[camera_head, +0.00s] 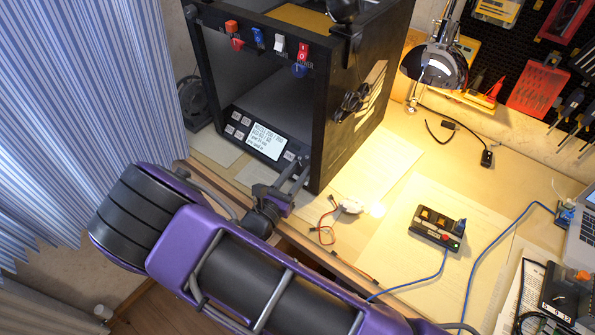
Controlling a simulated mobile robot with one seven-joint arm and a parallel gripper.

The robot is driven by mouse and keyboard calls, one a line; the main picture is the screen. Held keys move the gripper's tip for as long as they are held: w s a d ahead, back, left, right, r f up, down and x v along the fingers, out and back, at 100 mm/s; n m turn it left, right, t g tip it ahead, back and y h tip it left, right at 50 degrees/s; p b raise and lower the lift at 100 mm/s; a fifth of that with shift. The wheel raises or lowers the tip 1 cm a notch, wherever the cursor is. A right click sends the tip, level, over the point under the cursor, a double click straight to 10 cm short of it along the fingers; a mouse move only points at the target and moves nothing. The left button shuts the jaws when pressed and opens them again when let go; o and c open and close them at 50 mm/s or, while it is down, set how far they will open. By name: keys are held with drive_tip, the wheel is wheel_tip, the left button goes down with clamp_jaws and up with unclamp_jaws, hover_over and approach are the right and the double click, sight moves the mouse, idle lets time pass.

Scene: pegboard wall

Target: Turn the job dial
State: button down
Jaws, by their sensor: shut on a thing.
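A black machine frame (317,110) stands on the bench, with a slanted control panel at its front base. The panel has a lit screen (267,141) with text and several small buttons (238,124) to its left. The job dial is at the panel's right end, mostly hidden by my fingers. My gripper (298,165) reaches up to that spot from below, with its fingers shut on the dial. The exact angle of the dial cannot be seen.
A row of coloured switches (257,38) runs along the machine's top bar. A desk lamp (436,63) stands right of it. A small black switch box (436,228) with a blue cable and a loose wired part (350,205) lie on the bench. A striped curtain (80,100) hangs at left.

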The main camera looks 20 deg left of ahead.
drive_tip(key=shift+f, duration=0.1)
drive_tip(key=m+h+b, duration=0.1)
drive_tip(key=m, duration=0.1)
drive_tip(key=m+g+h+b, duration=0.1)
drive_tip(key=m+h, duration=0.1)
drive_tip(key=m+h+b, duration=0.1)
drive_tip(key=m+b, duration=0.1)
drive_tip(key=shift+w+a+f+h, duration=0.1)
drive_tip(key=shift+a+f+h, duration=0.05)
drive_tip(key=shift+a+h, duration=0.25)
drive_tip(key=shift+w+a+r+m+g+h+b, duration=0.15)
drive_tip(key=shift+m+g+h+b, duration=0.75)
drive_tip(key=shift+m, duration=0.55)
drive_tip(key=shift+a+r+m+g+h+b, duration=0.1)
drive_tip(key=shift+m+g+h+b, duration=0.55)
drive_tip(key=shift+m+g+h, duration=0.65)
drive_tip(key=shift+m+y, duration=0.3)
drive_tip(key=shift+m, duration=0.05)
drive_tip(key=c, duration=0.8)
unclamp_jaws()
drive_tip(key=shift+r, duration=0.1)
drive_tip(key=v, duration=1.7)
drive_tip(key=shift+s+a, duration=0.1)
drive_tip(key=shift+s, duration=0.1)
